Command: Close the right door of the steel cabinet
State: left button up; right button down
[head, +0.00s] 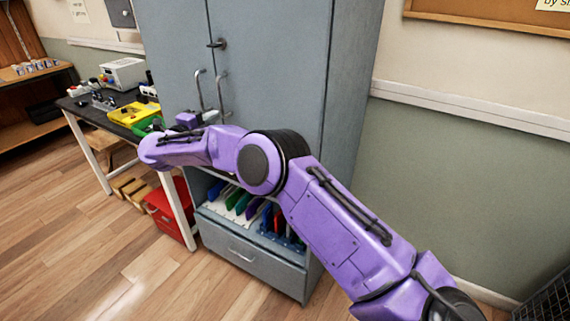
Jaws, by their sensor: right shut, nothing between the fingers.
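The grey-blue steel cabinet (345,110) stands in the middle of the head view. Its right door (275,70) looks about flush with the left door (170,50), with a thin dark seam between them; I cannot tell whether a small gap remains. Each door has an upright bar handle, the right one (221,92) beside the left one (200,92). A dark latch (217,43) sits above them. My right gripper (210,116) is shut and empty, low in front of the doors near the handles' lower ends. My arm hides the doors' lower part. My left gripper is out of view.
Below the doors, an open shelf holds several coloured upright items (244,204) above a drawer (250,252). At the left, a worktable (84,112) carries yellow and green trays, with a red bin (168,212) below. Wooden floor is clear at the lower left.

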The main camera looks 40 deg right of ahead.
jog(key=s+a+f+n+t+b, duration=0.2)
jog(key=a+n+t, duration=0.2)
jog(key=a, duration=1.1)
jog(key=s+f+n+t+y, duration=0.2)
jog(key=f+n+y, duration=0.3)
jog(key=f, duration=0.4)
jog(key=s+f+n+t+y, duration=0.2)
jog(key=f+n+y, duration=0.1)
jog(key=f+n, duration=0.55)
jog(key=s+d+f+n+g+y, duration=0.3)
jog(key=s+f, duration=0.7)
jog(key=s, duration=0.1)
jog(key=s+d+f+n+g+y, duration=0.2)
jog(key=s+f+n+g, duration=0.1)
jog(key=s+f, duration=0.8)
jog(key=s+d+f+g, duration=0.2)
jog(key=s+g, duration=0.1)
jog(key=s, duration=0.8)
jog(key=s+d+f+n+g, duration=0.1)
jog(key=s+d+f+g, duration=0.1)
jog(key=s, duration=1)
jog(key=shift+d+g, duration=0.4)
jog(key=shift+d, duration=0.45)
